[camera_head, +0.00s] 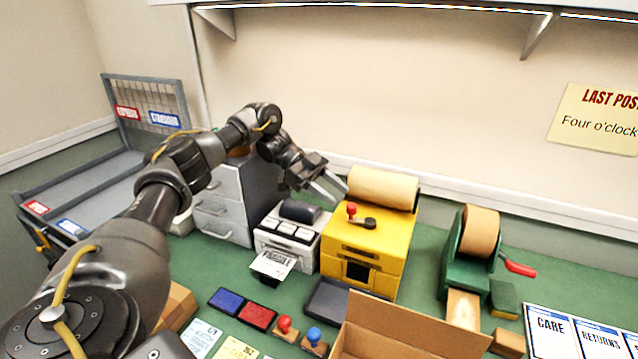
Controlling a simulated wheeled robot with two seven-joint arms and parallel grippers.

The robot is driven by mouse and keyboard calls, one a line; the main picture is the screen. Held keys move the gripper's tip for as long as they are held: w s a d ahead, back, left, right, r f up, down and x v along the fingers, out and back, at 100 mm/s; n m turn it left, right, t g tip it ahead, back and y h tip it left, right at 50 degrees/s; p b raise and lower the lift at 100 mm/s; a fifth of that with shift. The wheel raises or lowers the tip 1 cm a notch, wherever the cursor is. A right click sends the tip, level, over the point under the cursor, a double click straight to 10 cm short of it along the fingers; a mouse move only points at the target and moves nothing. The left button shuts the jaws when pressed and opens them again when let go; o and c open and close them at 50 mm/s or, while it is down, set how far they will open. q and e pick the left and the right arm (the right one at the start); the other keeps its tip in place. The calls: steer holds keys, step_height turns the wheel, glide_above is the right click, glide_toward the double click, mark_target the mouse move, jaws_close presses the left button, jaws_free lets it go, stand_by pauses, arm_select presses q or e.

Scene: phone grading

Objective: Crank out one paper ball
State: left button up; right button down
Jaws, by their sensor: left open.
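The yellow paper machine (345,238) stands on the green bench with a roll of brown paper (383,187) along its top. A crank with a red knob (351,208) and a dark hub (370,223) sits on its upper face. A dark opening (357,271) shows low on its front. No paper ball is visible. My left gripper (338,190) is open and empty, just left of the paper roll and a little above and left of the red knob, apart from the knob. My right gripper is not in view.
A white label printer (290,232) stands left of the machine, beside grey drawers (222,222). A dark tray (324,298) and an open cardboard box (393,335) lie in front. A green tape dispenser (461,254) stands to the right. A shelf (400,8) overhangs the back wall.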

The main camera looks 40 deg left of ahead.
arm_select(q)
steer(key=shift+v, duration=2.4)
steer(key=shift+r, duration=0.1)
